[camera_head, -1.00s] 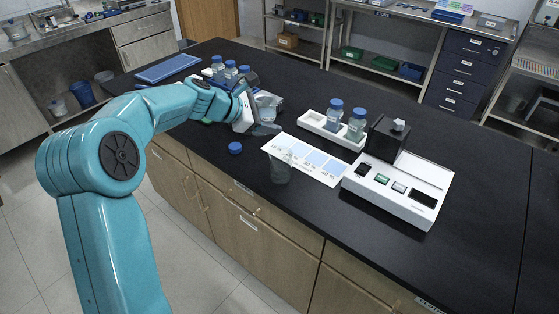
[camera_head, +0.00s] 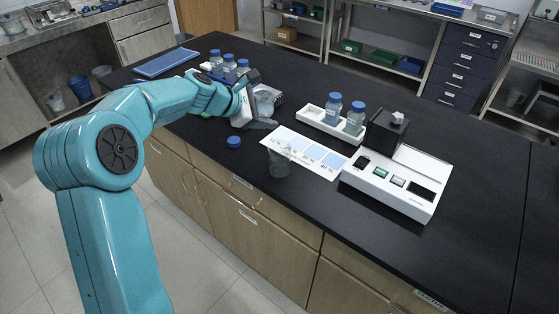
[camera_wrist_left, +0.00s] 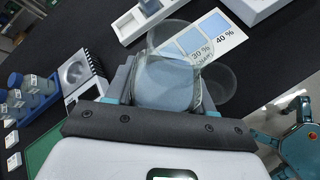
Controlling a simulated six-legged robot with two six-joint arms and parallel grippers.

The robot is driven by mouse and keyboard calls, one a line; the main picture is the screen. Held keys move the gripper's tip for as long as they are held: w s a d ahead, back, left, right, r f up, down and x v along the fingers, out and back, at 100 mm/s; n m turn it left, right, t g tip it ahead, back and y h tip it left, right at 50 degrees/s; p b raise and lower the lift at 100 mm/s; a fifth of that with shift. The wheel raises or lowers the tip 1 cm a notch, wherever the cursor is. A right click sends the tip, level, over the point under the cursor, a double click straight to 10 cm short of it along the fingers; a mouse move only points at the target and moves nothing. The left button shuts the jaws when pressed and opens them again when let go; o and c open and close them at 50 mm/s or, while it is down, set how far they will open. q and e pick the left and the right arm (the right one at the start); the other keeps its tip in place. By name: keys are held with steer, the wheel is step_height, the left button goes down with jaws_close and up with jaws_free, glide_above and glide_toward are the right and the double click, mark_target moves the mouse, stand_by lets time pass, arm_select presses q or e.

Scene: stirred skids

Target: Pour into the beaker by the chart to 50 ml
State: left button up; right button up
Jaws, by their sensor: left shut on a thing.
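My left gripper (camera_head: 260,122) is shut on a clear glass vessel (camera_wrist_left: 166,82) with pale bluish liquid in it. In the left wrist view the vessel sits between the dark finger pads. Its tilt is hard to tell. The clear beaker (camera_head: 279,160) stands upright near the bench's front edge, at the left end of the white chart (camera_head: 309,152) with blue patches. It shows behind the held vessel in the left wrist view (camera_wrist_left: 222,84) and looks empty. The held vessel is left of the beaker in the head view, apart from it. My right gripper is out of sight.
A blue cap (camera_head: 234,142) lies on the black bench left of the beaker. A white tray (camera_head: 318,125) holds two blue-capped bottles. A white instrument (camera_head: 397,185) stands to the right. More capped bottles (camera_head: 229,68) stand behind my left gripper. The far right of the bench is clear.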

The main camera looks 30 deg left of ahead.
arm_select(q)
steer(key=shift+a, duration=0.15)
steer(key=shift+a+f+m+y, duration=0.1)
steer(key=shift+m+y, duration=0.2)
steer(key=shift+a+f+y, duration=0.1)
steer(key=shift+a+y, duration=0.1)
steer(key=shift+y, duration=0.1)
steer(key=shift+m, duration=0.3)
steer(key=shift+a+f+y, duration=0.1)
steer(key=shift+a+y, duration=0.1)
steer(key=shift+y, duration=0.1)
steer(key=shift+a+f+m+y, duration=0.1)
steer(key=shift+a+m+y, duration=0.05)
steer(key=shift+m+y, duration=0.25)
